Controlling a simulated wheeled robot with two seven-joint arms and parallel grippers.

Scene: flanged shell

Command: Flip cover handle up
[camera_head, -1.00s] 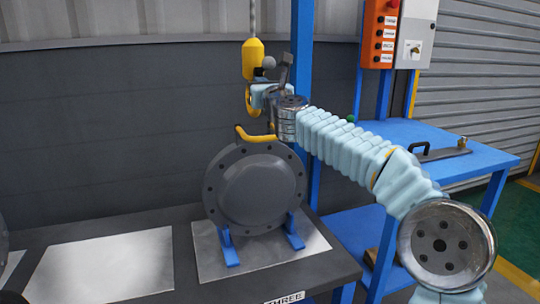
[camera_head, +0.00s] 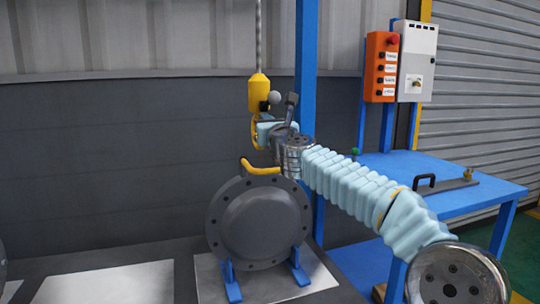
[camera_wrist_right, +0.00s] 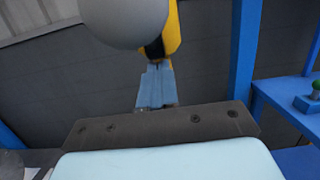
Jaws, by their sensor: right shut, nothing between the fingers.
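The grey round flanged cover (camera_head: 262,222) stands upright on blue supports on the bench. Its yellow handle (camera_head: 262,168) sits at the top rim, raised at its left end. My right gripper (camera_head: 264,131) is above the handle and apart from it, close beside the yellow hoist hook block (camera_head: 259,88). In the right wrist view its blue fingers (camera_wrist_right: 155,78) are together with nothing between them, and the yellow hoist part (camera_wrist_right: 174,30) is just beyond the tips. The cover and handle are not visible in that view. My left gripper is not in view.
A grey ball (camera_head: 274,97) is close by the gripper and fills the top of the wrist view. A blue post (camera_head: 305,70) stands behind my right wrist. A blue table (camera_head: 440,168) and an orange control box (camera_head: 381,66) are at right. A pale plate (camera_head: 115,284) lies at left.

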